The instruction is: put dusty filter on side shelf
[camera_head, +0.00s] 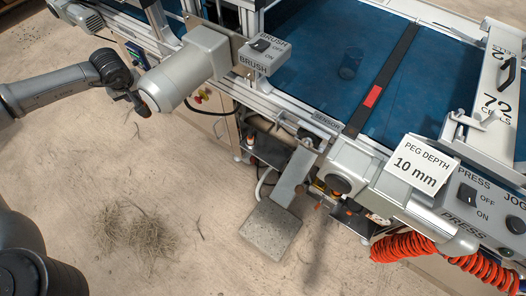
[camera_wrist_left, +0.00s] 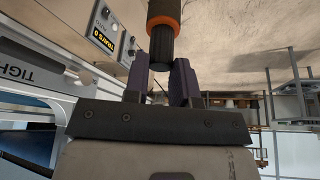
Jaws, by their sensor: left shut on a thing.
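My left gripper (camera_head: 139,100) comes in from the left at the end of a grey housing (camera_head: 192,66) labelled BRUSH. In the left wrist view its fingers (camera_wrist_left: 160,68) are shut on a dark cylindrical knob (camera_wrist_left: 162,45) with an orange ring (camera_wrist_left: 164,20) behind it. In the head view the orange ring (camera_head: 149,101) sits at the housing's end. I cannot tell whether the knob belongs to the dusty filter; no separate filter shows. A grey square plate (camera_head: 271,232) on a bracket, possibly the side shelf, is bare. My right gripper is out of view.
The seeder's blue bed (camera_head: 320,50) and rails fill the upper right. A PRESS control box (camera_head: 480,205) and a coiled orange hose (camera_head: 425,246) are at lower right. Dry straw (camera_head: 135,228) lies on the open floor.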

